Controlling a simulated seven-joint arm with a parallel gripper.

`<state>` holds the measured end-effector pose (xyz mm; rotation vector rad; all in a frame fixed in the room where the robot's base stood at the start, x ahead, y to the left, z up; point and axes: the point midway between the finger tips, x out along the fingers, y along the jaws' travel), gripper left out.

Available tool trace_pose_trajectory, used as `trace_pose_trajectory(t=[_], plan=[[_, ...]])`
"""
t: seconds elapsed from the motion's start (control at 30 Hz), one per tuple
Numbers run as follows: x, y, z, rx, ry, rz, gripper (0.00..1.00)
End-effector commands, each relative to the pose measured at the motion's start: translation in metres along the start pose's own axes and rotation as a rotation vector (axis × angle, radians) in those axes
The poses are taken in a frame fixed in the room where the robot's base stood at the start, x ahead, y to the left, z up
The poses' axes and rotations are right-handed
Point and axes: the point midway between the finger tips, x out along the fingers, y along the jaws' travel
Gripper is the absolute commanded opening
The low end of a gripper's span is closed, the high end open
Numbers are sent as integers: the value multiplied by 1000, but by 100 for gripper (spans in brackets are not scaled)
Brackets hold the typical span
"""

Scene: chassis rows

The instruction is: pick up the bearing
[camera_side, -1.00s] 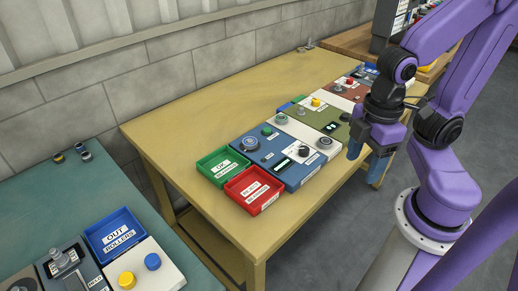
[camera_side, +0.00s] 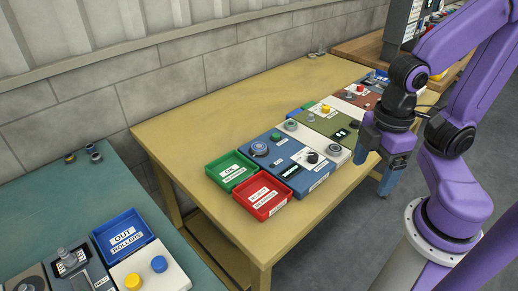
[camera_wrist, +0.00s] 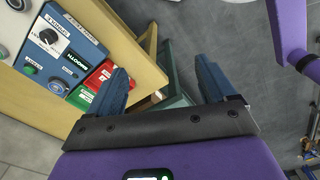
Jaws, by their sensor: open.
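A grey ring-shaped part (camera_side: 259,148) sits on the blue panel and looks like a bearing. I cannot tell for certain which one is the bearing. My gripper (camera_side: 376,165) is open and empty, fingers pointing down, off the table's front right edge. It is well to the right of both round parts. In the wrist view my gripper (camera_wrist: 163,84) has nothing between its fingers, with floor and a table edge beyond.
A green OK tray (camera_side: 231,170) and a red reject tray (camera_side: 263,196) stand at the table's near end. Knobs and buttons stick up from the panels. The yellow tabletop (camera_side: 205,125) behind them is clear. A teal table (camera_side: 55,195) with a blue tray (camera_side: 123,234) stands at left.

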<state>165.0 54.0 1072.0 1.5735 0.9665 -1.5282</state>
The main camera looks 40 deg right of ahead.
Motion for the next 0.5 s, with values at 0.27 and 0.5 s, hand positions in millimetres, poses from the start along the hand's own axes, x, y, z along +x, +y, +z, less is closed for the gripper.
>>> trace_pose_trajectory(t=[0.27,0.5], plan=[[-10,38,-51,-88,-5,4,84],[-14,107,-108,-224,-14,5,84]])
